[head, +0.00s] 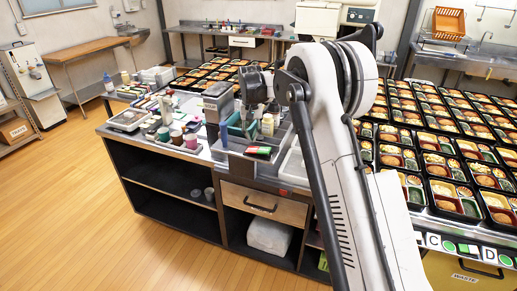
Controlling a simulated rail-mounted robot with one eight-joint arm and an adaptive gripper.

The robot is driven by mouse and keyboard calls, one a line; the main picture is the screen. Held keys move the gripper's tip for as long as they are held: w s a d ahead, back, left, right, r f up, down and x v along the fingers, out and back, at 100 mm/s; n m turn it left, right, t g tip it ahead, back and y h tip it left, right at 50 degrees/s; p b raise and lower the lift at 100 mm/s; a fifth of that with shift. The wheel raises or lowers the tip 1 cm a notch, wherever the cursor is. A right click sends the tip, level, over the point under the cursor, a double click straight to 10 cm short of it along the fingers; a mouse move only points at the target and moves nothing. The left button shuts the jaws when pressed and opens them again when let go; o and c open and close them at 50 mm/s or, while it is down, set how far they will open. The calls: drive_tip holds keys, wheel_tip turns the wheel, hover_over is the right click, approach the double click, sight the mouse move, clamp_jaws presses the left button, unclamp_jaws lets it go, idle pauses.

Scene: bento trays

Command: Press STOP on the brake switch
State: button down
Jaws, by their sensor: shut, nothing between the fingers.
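My gripper (248,122) is the dark end of my arm, shut and empty, pointing down over the counter among small containers. Its fingertips are small and partly lost against the clutter. A small green and red piece (258,151) sits on a grey box at the counter's front edge, below and slightly right of my gripper. It may be the brake switch, but no STOP lettering is readable. A small red spot (283,191) shows on the counter front, too small to identify. My gripper appears apart from both. My arm hides part of the counter to the right.
Bento trays (437,165) fill the right side, with more trays (214,73) behind my gripper. Cups (177,138) and bottles crowd the counter's left end. A grey upright box (217,101) stands close left of my gripper. The wooden floor (65,190) at left is clear.

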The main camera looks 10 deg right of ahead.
sight(252, 149)
drive_tip(key=shift+r+p, duration=0.5)
drive_tip(key=shift+r, duration=1.3)
drive_tip(key=s+d+r+t+b, duration=0.1)
drive_tip(key=s+r+t+b, duration=0.1)
drive_tip(key=s+r, duration=0.65)
drive_tip(key=s+d+r+t+b, duration=0.15)
drive_tip(key=s+r, duration=0.25)
drive_tip(key=s, duration=1)
drive_tip(key=s+f+t+b, duration=0.2)
drive_tip(key=s+f, duration=0.3)
drive_tip(key=s, duration=0.7)
drive_tip(key=s+f+t+b, duration=0.1)
drive_tip(key=s+f, duration=0.3)
drive_tip(key=s, duration=0.9)
drive_tip(key=shift+s+d+f+n+t+b, duration=0.3)
drive_tip(key=shift+f+n+t+b, duration=0.1)
drive_tip(key=shift+b, duration=0.35)
